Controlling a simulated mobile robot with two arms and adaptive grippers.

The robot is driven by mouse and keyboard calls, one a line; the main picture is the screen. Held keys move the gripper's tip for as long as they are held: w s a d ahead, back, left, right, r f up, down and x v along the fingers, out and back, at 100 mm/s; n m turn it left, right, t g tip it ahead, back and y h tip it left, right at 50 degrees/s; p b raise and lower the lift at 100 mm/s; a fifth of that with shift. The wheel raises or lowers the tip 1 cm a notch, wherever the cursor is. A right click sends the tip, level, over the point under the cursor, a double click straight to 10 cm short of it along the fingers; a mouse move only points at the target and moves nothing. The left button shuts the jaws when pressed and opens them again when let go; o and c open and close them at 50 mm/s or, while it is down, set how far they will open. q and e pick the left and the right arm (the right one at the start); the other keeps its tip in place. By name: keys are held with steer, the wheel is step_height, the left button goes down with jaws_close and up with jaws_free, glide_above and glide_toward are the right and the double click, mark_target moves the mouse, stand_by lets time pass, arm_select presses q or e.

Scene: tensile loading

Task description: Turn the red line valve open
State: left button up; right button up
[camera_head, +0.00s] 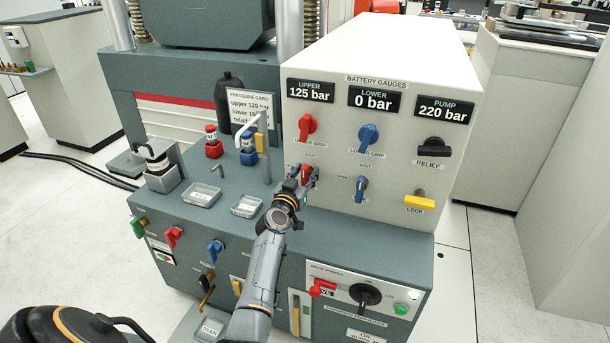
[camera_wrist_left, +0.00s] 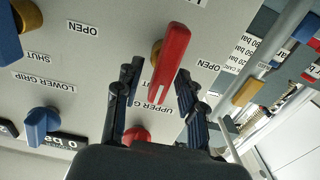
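A red valve handle (camera_head: 306,172) sits low on the left of the white gauge panel, partly hidden by my left gripper (camera_head: 301,183). In the left wrist view, which sees the panel upside down, the red handle (camera_wrist_left: 172,58) with a brass stem lies between the two parted fingers of my left gripper (camera_wrist_left: 157,75). The fingers are open, one on each side; contact cannot be told. "OPEN" labels stand to both sides of it. A second red knob (camera_head: 307,127) is above it in the head view. My right gripper is not in view.
Blue knob (camera_head: 367,137) and blue valve handle (camera_head: 361,187) are right of the red ones. A black relief knob (camera_head: 434,147) and yellow lock handle (camera_head: 420,202) are further right. A white hooked lever (camera_head: 254,130) and a pressure card (camera_head: 250,108) stand close left.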

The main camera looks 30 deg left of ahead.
arm_select(q)
steer(key=shift+c, duration=0.4)
jaws_close()
steer(key=n, duration=0.2)
steer(key=shift+a+n, duration=0.3)
steer(key=shift+n, duration=0.1)
steer(key=shift+s+a+f+n, duration=0.1)
steer(key=shift+a+f+n, duration=0.2)
steer(key=shift+n, duration=2.25)
steer(key=shift+s+a+f+n, duration=0.1)
steer(key=shift+a+f+n, duration=0.2)
steer(key=shift+n, duration=2.2)
steer(key=shift+a+f+n, duration=0.15)
steer(key=shift+f+n, duration=0.2)
steer(key=shift+n, duration=2.2)
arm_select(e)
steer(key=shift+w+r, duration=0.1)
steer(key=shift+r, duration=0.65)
